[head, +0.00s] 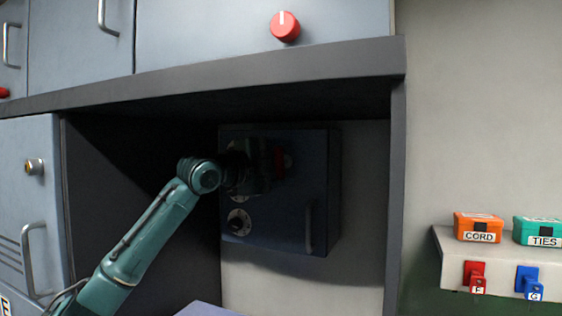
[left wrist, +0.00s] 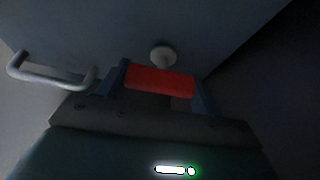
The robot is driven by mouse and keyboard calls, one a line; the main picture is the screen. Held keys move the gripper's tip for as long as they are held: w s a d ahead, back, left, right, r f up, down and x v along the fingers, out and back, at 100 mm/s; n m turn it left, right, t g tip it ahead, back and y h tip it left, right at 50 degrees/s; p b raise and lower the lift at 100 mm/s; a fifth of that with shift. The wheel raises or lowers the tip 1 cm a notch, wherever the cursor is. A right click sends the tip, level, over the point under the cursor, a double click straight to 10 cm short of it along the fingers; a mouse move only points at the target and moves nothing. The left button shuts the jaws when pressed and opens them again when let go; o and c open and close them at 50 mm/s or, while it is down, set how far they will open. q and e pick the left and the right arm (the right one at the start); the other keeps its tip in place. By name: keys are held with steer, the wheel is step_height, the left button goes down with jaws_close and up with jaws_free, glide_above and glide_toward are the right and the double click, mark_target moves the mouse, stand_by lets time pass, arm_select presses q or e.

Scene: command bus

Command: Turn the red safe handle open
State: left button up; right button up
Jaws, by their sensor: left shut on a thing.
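The dark blue safe (head: 285,225) hangs on the back wall of the recess in the head view. Its red handle (head: 286,162) shows only as a small patch beside my left gripper (head: 270,165), which is dark and in shadow. In the left wrist view the red handle (left wrist: 160,80) is a bar lying across between the two fingers of my left gripper (left wrist: 162,88). The gripper is shut on it. The safe door (left wrist: 200,30) fills the background there. My right gripper is in neither view.
A dial (head: 239,222) sits low on the safe's left side. A grey pull bar (head: 309,226) is on its right; it shows in the left wrist view (left wrist: 50,75) too. A dark shelf edge (head: 210,78) runs above. A red knob (head: 284,26) is on the cabinet above.

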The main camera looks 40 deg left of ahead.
arm_select(q)
steer(key=shift+f+m, duration=0.1)
steer(key=shift+m, duration=0.4)
steer(key=o, duration=1)
